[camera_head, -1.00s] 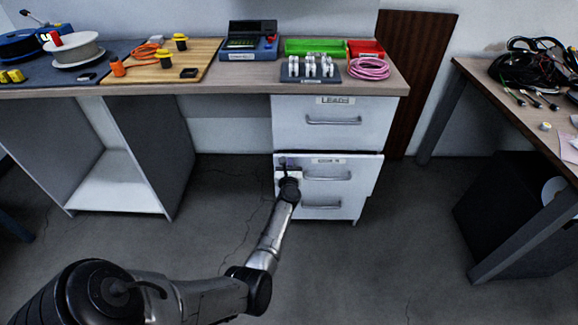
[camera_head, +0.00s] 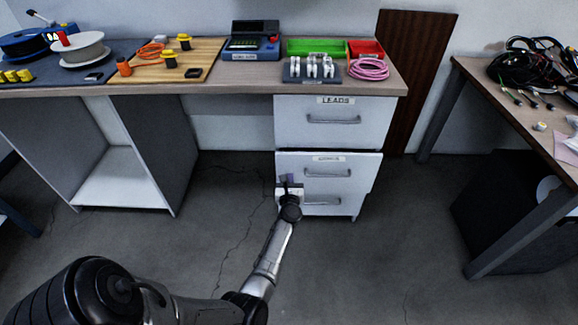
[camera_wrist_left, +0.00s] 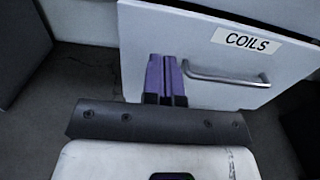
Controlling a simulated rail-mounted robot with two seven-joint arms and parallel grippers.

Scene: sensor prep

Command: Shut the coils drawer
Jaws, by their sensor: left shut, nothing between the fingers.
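The coils drawer (camera_head: 353,164) is the white middle drawer under the right end of the bench. Its front stands out a little from the cabinet. In the left wrist view, the drawer front (camera_wrist_left: 170,30) carries a COILS label (camera_wrist_left: 247,41) and a bar handle (camera_wrist_left: 228,78). A dark gap runs along its top edge. My left gripper (camera_head: 289,180) is at the drawer's lower left, left of its handle (camera_head: 327,173). Its purple fingers (camera_wrist_left: 165,76) are shut and empty, pointing at the drawer front; I cannot tell whether they touch it. My right gripper is out of view.
The LEADS drawer (camera_head: 335,121) above looks closed. Another drawer sits below. The bench top (camera_head: 240,77) holds a green bin (camera_head: 313,47), a pink coil (camera_head: 368,68) and other parts. A second table (camera_head: 515,100) stands at the right. The floor before the drawers is clear.

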